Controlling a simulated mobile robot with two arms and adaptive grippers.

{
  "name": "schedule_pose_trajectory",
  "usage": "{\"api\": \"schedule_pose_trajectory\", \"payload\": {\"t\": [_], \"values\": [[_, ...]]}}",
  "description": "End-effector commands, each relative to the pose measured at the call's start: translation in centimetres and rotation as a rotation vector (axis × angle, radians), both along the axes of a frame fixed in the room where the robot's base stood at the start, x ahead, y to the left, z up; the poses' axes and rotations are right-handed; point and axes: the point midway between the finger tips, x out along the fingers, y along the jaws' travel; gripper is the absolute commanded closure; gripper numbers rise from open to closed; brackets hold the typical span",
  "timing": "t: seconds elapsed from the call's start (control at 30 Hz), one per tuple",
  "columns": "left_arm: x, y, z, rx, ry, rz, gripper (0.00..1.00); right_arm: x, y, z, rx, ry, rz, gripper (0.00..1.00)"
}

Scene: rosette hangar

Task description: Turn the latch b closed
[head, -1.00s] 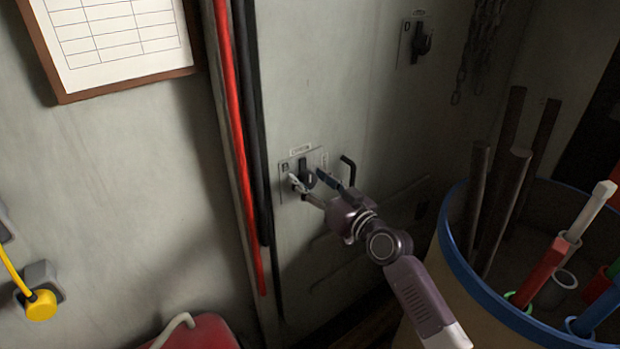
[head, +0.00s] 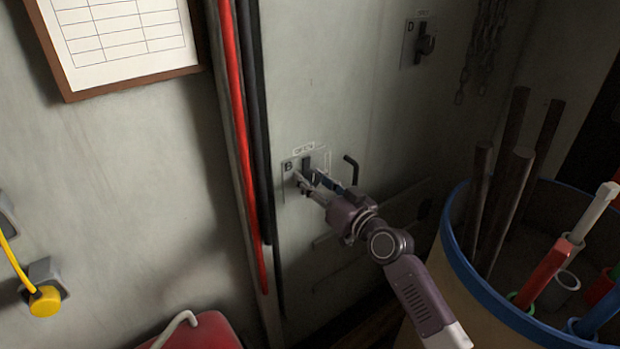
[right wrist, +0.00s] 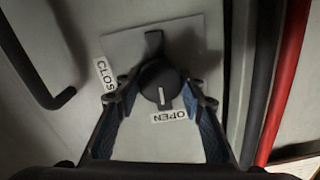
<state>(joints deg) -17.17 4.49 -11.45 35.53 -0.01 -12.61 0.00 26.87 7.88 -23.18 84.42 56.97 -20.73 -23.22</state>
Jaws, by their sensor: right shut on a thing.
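Latch b (head: 306,163) is a dark turn knob on a light plate marked B, on the grey cabinet front. In the right wrist view the knob (right wrist: 158,82) has a white line pointing at the OPEN label (right wrist: 169,117). The partly hidden CLOSED label (right wrist: 106,74) is to its side. My right gripper (head: 312,182) is at the plate with its fingers on both sides of the knob, shut on it; the fingers (right wrist: 162,98) also show in the right wrist view. My left gripper is not in view.
A black bent handle (head: 350,170) stands out just right of the plate. Red and black cables (head: 244,140) run down its left. A blue-rimmed barrel (head: 455,262) with rods stands at lower right. A similar latch marked D (head: 424,45) is higher up.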

Motion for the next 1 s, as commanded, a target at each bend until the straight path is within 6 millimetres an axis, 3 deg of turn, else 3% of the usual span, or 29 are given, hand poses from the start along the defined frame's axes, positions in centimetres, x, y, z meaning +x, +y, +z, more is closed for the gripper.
{"api": "schedule_pose_trajectory", "payload": {"t": [1.0], "values": [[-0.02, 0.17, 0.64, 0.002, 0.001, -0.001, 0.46, 0.18, -0.08, 0.12, 0.728, 0.522, 0.002, 0.88]]}}
